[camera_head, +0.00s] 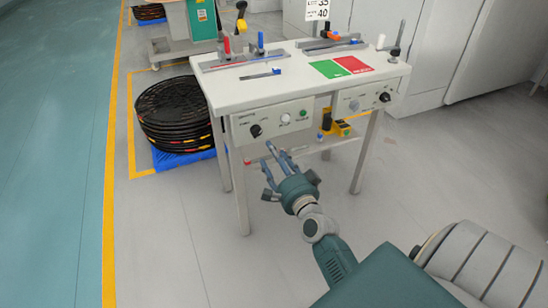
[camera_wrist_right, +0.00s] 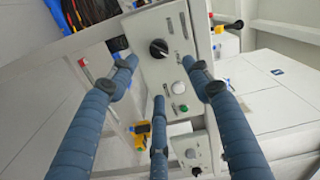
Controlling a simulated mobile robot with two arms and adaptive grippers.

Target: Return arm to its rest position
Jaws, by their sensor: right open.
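My right arm comes in from the lower right of the head view. Its right gripper (camera_head: 274,162) is open and empty, with its fingers pointing up toward the white rewind table (camera_head: 262,86). The fingers are in front of and below the table's left control panel (camera_head: 272,121). In the right wrist view the three blue fingers of the right gripper (camera_wrist_right: 160,80) are spread, with nothing between them. Contact with the panel cannot be told.
A second control panel (camera_head: 367,99) is on the table's right. Black coils (camera_head: 175,112) are stacked on a blue pallet (camera_head: 178,157) at left. Floor in front is clear.

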